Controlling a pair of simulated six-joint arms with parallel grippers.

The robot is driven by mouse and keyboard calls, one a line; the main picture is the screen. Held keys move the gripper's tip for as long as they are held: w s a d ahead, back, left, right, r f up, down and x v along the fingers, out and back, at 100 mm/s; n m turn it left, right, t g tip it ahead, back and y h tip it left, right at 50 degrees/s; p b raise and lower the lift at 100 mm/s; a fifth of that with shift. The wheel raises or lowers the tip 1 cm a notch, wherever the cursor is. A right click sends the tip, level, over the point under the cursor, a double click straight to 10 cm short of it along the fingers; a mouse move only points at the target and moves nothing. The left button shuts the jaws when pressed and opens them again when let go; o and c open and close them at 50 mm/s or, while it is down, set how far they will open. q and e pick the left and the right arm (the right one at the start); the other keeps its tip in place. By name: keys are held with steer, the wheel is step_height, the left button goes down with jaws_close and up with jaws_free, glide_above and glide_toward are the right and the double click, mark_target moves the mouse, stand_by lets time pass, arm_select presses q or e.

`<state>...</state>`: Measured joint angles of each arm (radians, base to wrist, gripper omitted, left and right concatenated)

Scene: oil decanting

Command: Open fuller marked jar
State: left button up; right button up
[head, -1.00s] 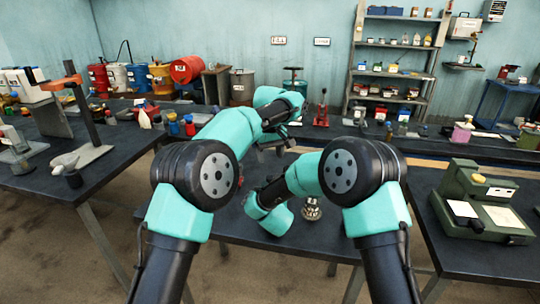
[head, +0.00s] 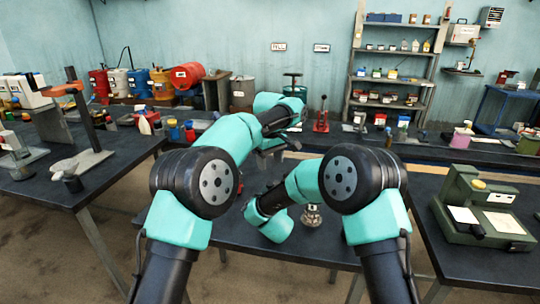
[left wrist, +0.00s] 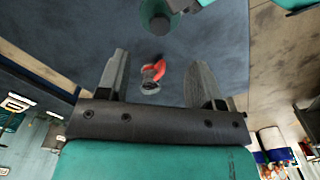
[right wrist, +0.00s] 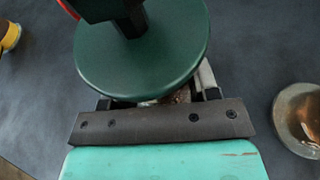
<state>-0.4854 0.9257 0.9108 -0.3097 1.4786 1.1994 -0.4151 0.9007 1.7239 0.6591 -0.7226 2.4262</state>
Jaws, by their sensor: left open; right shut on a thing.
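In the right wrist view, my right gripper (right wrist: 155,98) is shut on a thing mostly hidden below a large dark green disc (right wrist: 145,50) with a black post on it. Its fingertips are hidden too. A round glass vessel with brown liquid (right wrist: 302,118) stands to the right, apart from it. My left gripper (left wrist: 158,72) is open and empty in the left wrist view. A small grey and red object (left wrist: 152,76) shows between and beyond its fingers. A dark green round thing (left wrist: 155,16) lies at the top. I see no jar marks.
In the head view, a small metallic-looking object (head: 311,215) stands on the bench by my right arm. A green machine (head: 485,208) is on the right bench. A yellow-rimmed item (right wrist: 10,36) shows in the right wrist view.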

mark_target(270, 183)
arm_select(q)
step_height(270, 183, down, 10)
steer(key=shift+r, duration=0.15)
stand_by(0.3)
steer(key=c, duration=1.1)
steer(key=shift+r, duration=0.1)
steer(key=shift+r, duration=0.8)
steer(key=shift+r, duration=0.3)
stand_by(0.5)
